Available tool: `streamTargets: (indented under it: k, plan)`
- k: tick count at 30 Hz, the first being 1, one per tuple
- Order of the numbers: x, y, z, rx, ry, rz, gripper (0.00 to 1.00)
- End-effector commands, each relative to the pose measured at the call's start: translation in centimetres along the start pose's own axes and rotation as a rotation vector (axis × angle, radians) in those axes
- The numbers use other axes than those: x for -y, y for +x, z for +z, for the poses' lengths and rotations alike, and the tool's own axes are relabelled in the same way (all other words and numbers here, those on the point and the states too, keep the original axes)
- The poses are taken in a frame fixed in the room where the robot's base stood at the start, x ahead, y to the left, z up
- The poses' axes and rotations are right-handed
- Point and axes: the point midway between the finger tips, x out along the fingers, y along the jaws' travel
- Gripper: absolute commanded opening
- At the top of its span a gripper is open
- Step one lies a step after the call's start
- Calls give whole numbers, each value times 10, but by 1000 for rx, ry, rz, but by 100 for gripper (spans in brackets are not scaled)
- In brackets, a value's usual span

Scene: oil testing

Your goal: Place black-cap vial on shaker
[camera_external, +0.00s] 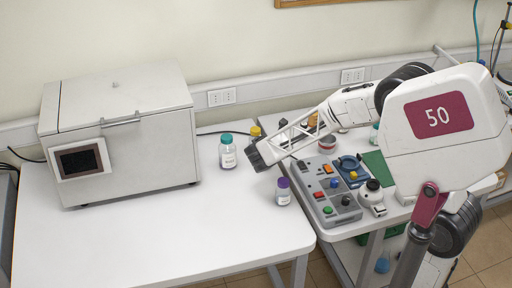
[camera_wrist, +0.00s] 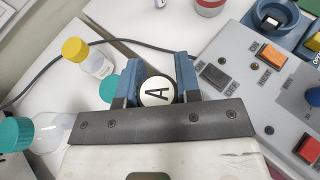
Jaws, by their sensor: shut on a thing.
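My gripper (camera_external: 260,154) is over the gap between the white table and the equipment bench in the external view. In the wrist view its two blue fingers (camera_wrist: 156,80) are shut on the black-cap vial (camera_wrist: 157,92), whose cap top carries a white disc with the letter A. The vial's body is hidden below the cap, and I cannot make the vial out in the external view. A small white device with a black top (camera_external: 374,195), possibly the shaker, stands at the right of a grey control panel (camera_external: 325,212). My gripper is apart from it, to its left.
A teal-cap bottle (camera_external: 227,152), a yellow-cap vial (camera_external: 255,132) and a purple-cap vial (camera_external: 283,192) stand near my gripper. A large grey box machine (camera_external: 120,130) fills the table's left. The table's front (camera_external: 180,235) is clear. A cable (camera_wrist: 50,78) runs behind the vials.

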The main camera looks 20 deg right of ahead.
Motion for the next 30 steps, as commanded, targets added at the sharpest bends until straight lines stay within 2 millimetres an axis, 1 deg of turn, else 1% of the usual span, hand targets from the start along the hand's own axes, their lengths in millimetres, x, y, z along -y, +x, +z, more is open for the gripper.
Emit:
streamTargets:
  k: [1,3,11,15,23,30]
  plan:
    - [-10,-10,-5,0,-9,21,8]
    - [-23,-23,-12,-1,-20,48,8]
    - [-68,-74,-37,-1,-63,148,8]
    - [-91,-104,-51,-1,-85,202,8]
    - [-128,-162,-80,-2,-127,301,8]
    - [-156,-220,-108,-2,-165,393,8]
